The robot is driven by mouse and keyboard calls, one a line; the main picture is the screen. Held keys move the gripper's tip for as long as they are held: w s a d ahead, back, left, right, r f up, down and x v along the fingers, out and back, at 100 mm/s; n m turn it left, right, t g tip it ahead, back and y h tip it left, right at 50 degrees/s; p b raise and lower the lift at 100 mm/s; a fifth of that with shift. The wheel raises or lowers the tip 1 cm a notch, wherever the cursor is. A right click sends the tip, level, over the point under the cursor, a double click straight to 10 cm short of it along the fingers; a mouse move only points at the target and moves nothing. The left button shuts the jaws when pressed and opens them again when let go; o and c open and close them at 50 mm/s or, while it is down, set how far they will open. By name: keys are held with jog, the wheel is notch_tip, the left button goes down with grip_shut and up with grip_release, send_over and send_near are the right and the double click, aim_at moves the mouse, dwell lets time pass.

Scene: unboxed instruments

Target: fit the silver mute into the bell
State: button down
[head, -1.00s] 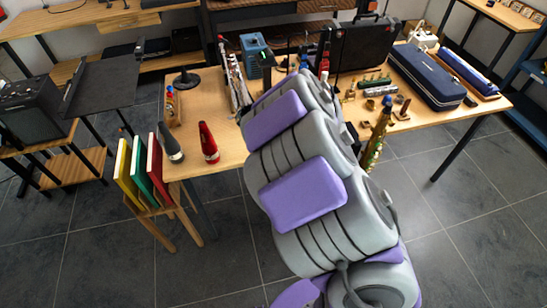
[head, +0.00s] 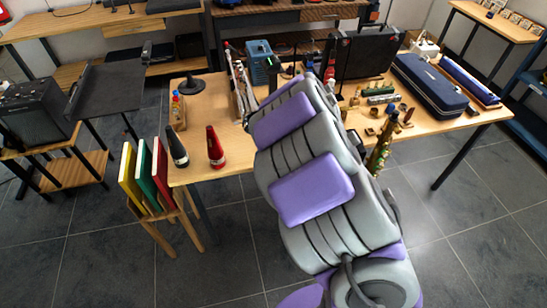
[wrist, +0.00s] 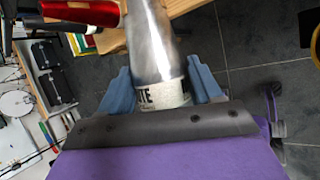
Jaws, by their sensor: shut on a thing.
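The silver mute (wrist: 150,45) is between the two blue fingers of my gripper (wrist: 160,78) in the wrist view. The fingers are shut on its lower end, by a white band with dark letters. Its body points to the top of that view, where its far end is cut off. In the head view my own arm hides my gripper, and I cannot make out the held mute there. I cannot pick out the bell for certain in either view.
A red mute (head: 215,147) and a dark mute (head: 178,147) stand near the left front of the wooden table (head: 235,160). Colored books (head: 145,175) stand in a rack beside it. A blue case (head: 430,85) lies at the right. A red object (wrist: 80,12) is close left of the held mute.

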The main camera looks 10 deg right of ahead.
jog(key=shift+w, duration=0.25)
jog(key=shift+w+d, duration=0.5)
jog(key=shift+d, duration=0.25)
jog(key=shift+w+a, duration=0.5)
jog(key=shift+a, duration=0.15)
jog(key=shift+w+d, duration=0.45)
jog(key=shift+d, duration=0.05)
jog(key=shift+w+a, duration=0.35)
jog(key=shift+w, duration=0.35)
jog(key=shift+w+d, duration=0.1)
jog(key=shift+w+d, duration=0.1)
jog(key=shift+w, duration=0.7)
